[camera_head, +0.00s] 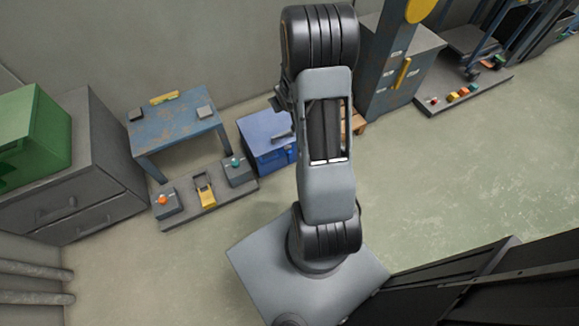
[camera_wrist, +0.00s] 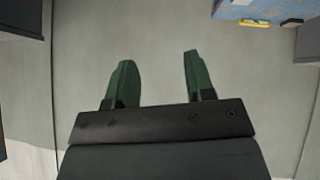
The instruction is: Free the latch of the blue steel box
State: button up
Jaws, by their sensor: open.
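The blue steel box (camera_head: 265,139) stands on the floor left of my arm in the head view. My arm covers part of its right side. A small dark part shows on its front near the right edge, but it is too small to tell if it is the latch. My gripper (camera_wrist: 153,83) shows in the wrist view with two green fingers apart and nothing between them. It points at a plain grey surface. In the head view my gripper is hidden or cannot be made out, so its distance to the box cannot be told.
A worn blue table (camera_head: 176,126) stands left of the box. Before it lies a low grey board (camera_head: 222,196) with an orange button, a yellow-handled part and a teal button. Floor at right is clear.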

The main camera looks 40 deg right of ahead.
jog(key=s+d+f+t+b, duration=0.1)
jog(key=d+f+b, duration=0.25)
jog(key=f, duration=0.95)
jog(key=s+d+f+t+b, duration=0.15)
jog(key=f+b, duration=0.35)
jog(key=f, duration=0.8)
jog(key=m+t+y+b, duration=0.1)
jog(key=t+b, duration=0.2)
jog(key=b, duration=0.4)
send_near(291, 157)
jog(key=shift+g, duration=0.25)
jog(key=b+x, duration=0.4)
jog(key=x, duration=0.5)
jog(key=shift+w+b, duration=0.3)
jog(key=shift+w, duration=0.05)
jog(key=shift+w+d+f, duration=0.1)
jog(key=shift+w, duration=0.65)
grip_shut()
